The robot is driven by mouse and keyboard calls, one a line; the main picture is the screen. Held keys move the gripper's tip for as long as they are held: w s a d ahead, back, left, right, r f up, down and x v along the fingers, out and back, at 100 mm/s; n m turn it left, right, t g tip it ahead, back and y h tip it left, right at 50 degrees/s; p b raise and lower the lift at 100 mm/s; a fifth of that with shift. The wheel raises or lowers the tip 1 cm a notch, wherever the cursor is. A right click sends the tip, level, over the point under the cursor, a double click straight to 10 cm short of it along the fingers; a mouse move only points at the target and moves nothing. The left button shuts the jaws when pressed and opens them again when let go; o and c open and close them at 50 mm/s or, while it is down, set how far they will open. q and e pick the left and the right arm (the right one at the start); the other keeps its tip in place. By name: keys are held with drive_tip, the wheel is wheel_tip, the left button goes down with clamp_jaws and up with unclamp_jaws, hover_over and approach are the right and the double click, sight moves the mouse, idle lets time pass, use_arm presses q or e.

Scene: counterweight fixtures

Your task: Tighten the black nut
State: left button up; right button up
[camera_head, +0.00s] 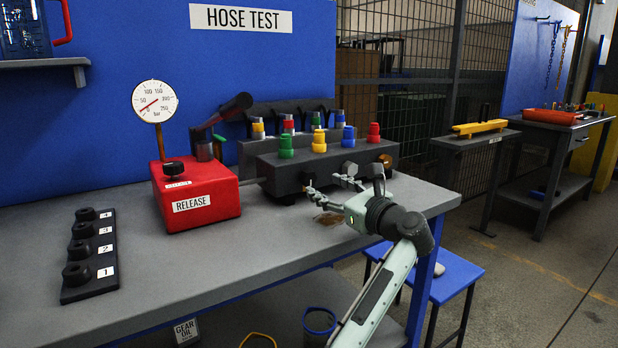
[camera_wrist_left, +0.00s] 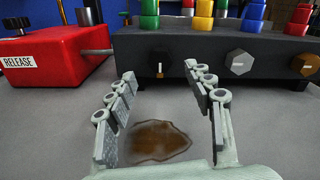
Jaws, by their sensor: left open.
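The black nut (camera_wrist_left: 160,62) is on the front face of the dark manifold block (camera_head: 270,170), at the left of a row with a grey nut (camera_wrist_left: 239,63) and a brass nut (camera_wrist_left: 305,64). A short pale mark shows on its face. My left gripper (camera_head: 326,187) is open and empty in front of the block. In the left wrist view its fingers (camera_wrist_left: 160,72) point at the block, with the black nut showing between the fingertips. In the head view the gripper partly hides the block's front. My right gripper is not in view.
A red RELEASE box (camera_head: 207,203) with a gauge (camera_head: 155,101) stands left of the block. Coloured fittings stand on top of the block. A brown puddle (camera_wrist_left: 158,141) lies on the bench below the gripper. A numbered black rack (camera_head: 90,262) is at left; the bench middle is clear.

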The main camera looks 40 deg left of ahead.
sight(310, 178)
use_arm(q)
drive_tip(key=p+x, duration=0.1)
drive_tip(key=x, duration=0.4)
drive_tip(key=shift+a+r, duration=0.1)
drive_tip(key=shift+a, duration=0.1)
drive_tip(key=shift+w+a, duration=0.25)
drive_tip(key=shift+a, duration=0.25)
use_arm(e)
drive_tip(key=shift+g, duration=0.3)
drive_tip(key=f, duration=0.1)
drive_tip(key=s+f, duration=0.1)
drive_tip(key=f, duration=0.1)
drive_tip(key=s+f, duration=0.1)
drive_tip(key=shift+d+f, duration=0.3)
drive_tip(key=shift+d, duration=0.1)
use_arm(q)
drive_tip(key=c, duration=1.2)
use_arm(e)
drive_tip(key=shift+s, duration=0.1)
